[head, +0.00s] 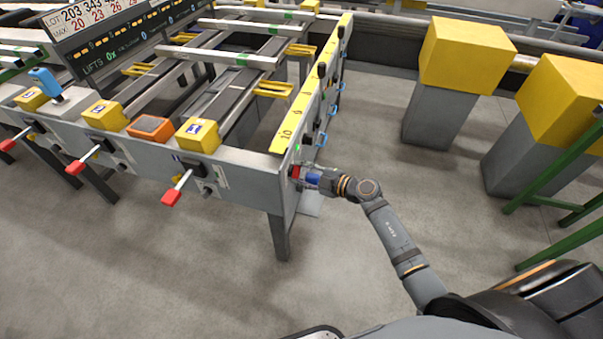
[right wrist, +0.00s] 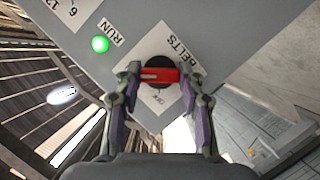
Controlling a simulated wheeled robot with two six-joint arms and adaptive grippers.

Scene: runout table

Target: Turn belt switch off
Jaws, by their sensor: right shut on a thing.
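The belt switch (right wrist: 162,75) is a red bar knob on a black round base, on a white plate reading BELTS and OFF. In the right wrist view the bar lies level across the picture, with a pale mark on it. In the head view the red knob (head: 295,171) is on the end face of the runout table (head: 240,165). My right gripper (right wrist: 160,78) is shut on the knob, one finger at each end; it also shows in the head view (head: 304,176). A green lamp marked RUN (right wrist: 100,44) is lit beside the plate. My left gripper is out of view.
Red-handled levers (head: 171,197) stick out from the table's front. Yellow boxes (head: 197,134) and an orange device (head: 150,126) sit on its front beam. Yellow-topped grey blocks (head: 466,55) and a green frame (head: 560,165) stand at right. The floor in front is clear.

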